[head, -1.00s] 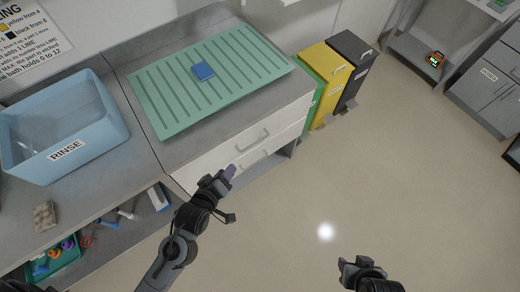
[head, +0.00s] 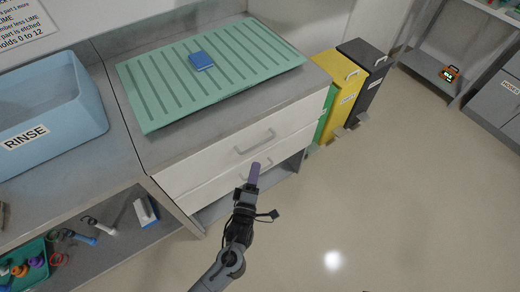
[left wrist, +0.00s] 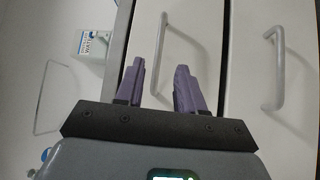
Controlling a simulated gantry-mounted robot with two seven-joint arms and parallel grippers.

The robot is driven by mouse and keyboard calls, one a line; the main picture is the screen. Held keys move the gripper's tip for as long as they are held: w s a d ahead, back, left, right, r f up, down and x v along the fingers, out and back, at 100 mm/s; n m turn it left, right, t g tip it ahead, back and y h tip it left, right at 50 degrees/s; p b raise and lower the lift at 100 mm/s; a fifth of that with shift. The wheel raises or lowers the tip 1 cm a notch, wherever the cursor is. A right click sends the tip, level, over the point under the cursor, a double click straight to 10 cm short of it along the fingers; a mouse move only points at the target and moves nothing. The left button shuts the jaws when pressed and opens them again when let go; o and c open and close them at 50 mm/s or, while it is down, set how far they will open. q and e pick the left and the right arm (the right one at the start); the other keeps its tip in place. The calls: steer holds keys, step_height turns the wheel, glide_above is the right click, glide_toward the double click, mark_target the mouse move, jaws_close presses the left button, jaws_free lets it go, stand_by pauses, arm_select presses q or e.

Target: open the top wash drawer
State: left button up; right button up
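The top wash drawer (head: 237,138) is a white front with a grey bar handle (head: 255,142), just under the grey counter. It looks closed. A second white drawer (head: 205,193) below it also looks closed. My left gripper (head: 255,168) has purple fingers and is in front of the lower drawer's handle, partly hiding it. In the left wrist view the fingers (left wrist: 160,80) are apart with nothing held. One handle (left wrist: 161,40) lies ahead of the gap between them; the other handle (left wrist: 278,65) is to the right. I cannot tell contact. My right gripper is out of view.
A green ribbed mat (head: 165,93) with a blue block (head: 201,61) lies on the counter above the drawers. A blue RINSE tub (head: 50,118) stands at left. Green, yellow (head: 341,95) and black bins stand right of the drawers. The floor (head: 400,190) in front is clear.

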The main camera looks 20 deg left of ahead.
arm_select(q)
steer(key=x, duration=0.9)
jaws_close()
